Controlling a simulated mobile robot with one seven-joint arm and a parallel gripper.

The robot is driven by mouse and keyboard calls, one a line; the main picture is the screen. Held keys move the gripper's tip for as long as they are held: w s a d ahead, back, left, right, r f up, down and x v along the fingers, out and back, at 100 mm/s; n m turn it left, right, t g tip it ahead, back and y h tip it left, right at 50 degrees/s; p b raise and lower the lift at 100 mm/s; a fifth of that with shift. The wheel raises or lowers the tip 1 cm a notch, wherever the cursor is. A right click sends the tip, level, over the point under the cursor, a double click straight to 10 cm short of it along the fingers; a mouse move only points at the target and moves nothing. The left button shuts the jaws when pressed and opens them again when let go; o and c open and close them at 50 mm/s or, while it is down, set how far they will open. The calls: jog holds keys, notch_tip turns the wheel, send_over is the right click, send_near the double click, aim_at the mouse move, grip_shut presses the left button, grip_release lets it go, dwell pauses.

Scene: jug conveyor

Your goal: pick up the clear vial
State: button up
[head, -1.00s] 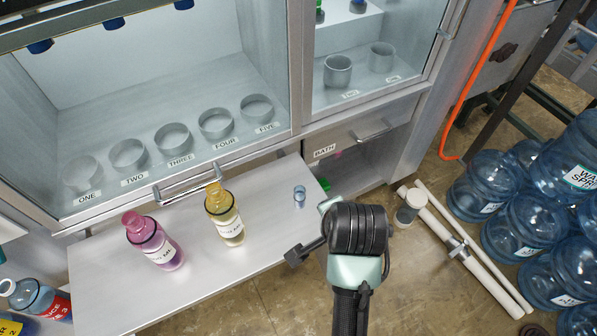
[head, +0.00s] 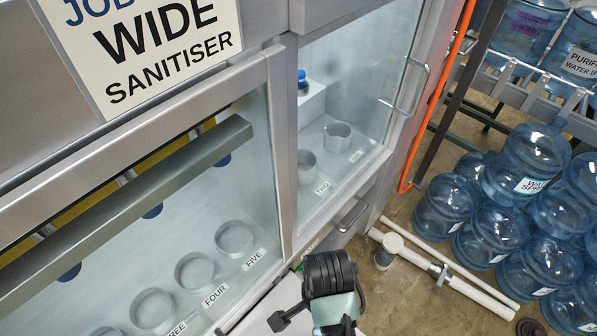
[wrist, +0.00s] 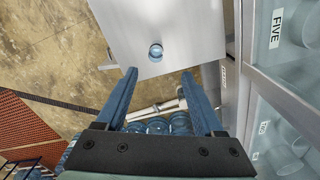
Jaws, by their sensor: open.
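The clear vial (wrist: 155,52) shows in the wrist view as a small bluish round cup, seen nearly from above, on the pale metal shelf (wrist: 190,20). It stands close to the shelf's edge. My gripper (wrist: 158,74) is open, its two blue fingers apart with nothing between them. The vial appears just beyond the fingertips, roughly centred between them, and not touching them. In the head view I cannot make out the vial; my arm covers part of the shelf at the bottom edge.
A glass-fronted cabinet (head: 287,130) with labelled ring holders (head: 235,238) stands beside the shelf. Large blue water jugs (head: 497,238) are stacked at the right. White pipes (head: 460,287) and a small white-capped container (head: 388,250) are on the floor.

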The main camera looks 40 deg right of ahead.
jog(key=shift+s+d+f+p, duration=0.1)
jog(key=shift+s+f+p, duration=0.1)
jog(key=shift+f, duration=1.95)
jog(key=shift+s+a+f+p, duration=0.1)
jog(key=shift+f+p, duration=0.15)
jog(key=shift+f, duration=1.85)
jog(key=shift+s+d+f+p, duration=0.1)
jog(key=shift+s+f+p, duration=0.1)
jog(key=shift+f, duration=1.95)
grip_shut()
